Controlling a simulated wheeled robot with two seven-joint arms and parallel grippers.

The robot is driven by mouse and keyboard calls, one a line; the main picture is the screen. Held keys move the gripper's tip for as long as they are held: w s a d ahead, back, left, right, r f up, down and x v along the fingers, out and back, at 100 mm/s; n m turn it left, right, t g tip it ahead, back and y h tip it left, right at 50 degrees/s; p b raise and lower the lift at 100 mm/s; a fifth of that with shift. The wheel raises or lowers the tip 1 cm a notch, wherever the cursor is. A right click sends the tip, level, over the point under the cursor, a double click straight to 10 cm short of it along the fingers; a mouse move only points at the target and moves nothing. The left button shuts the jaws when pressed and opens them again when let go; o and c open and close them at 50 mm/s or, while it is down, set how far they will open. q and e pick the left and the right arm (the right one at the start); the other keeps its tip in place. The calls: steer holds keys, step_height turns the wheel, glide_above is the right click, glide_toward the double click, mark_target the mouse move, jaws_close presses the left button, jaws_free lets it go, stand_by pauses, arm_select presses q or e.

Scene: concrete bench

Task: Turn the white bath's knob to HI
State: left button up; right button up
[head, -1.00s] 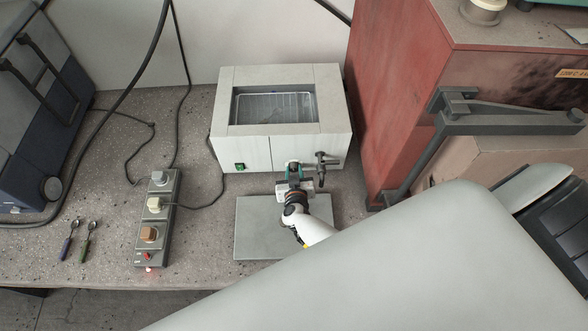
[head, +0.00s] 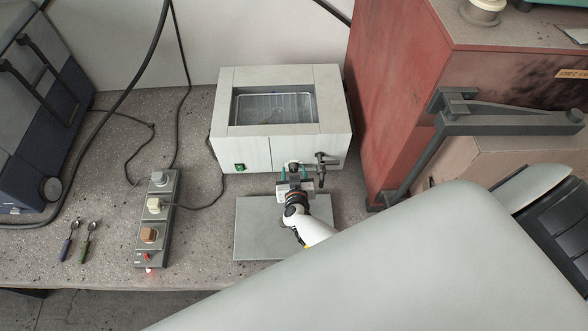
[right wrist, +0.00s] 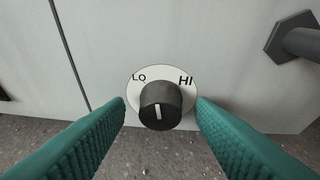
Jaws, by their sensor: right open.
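The white bath (head: 243,150) stands on the bench with its front towards me. In the right wrist view its black knob (right wrist: 160,106) sits on a white dial marked LO on the left and HI on the right. The knob's white line is near vertical, tilted slightly, not lined up with the HI label. My right gripper (head: 293,172) is open at the bath's front. Its teal fingers (right wrist: 161,112) lie either side of the knob, with visible gaps, not closed on it. My left gripper is not in view.
A dark pipe fitting (head: 327,160) sticks out right of the knob, close to my right gripper. A grey plate (head: 255,225) lies below the gripper. A power strip (head: 143,248), two spoons and cables are at left. A red cabinet (head: 385,105) stands at right.

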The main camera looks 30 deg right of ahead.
steer(key=p+v, duration=0.7)
steer(key=v, duration=0.4)
steer(key=shift+r, duration=0.15)
steer(key=shift+s+a, duration=0.2)
steer(key=shift+s, duration=0.2)
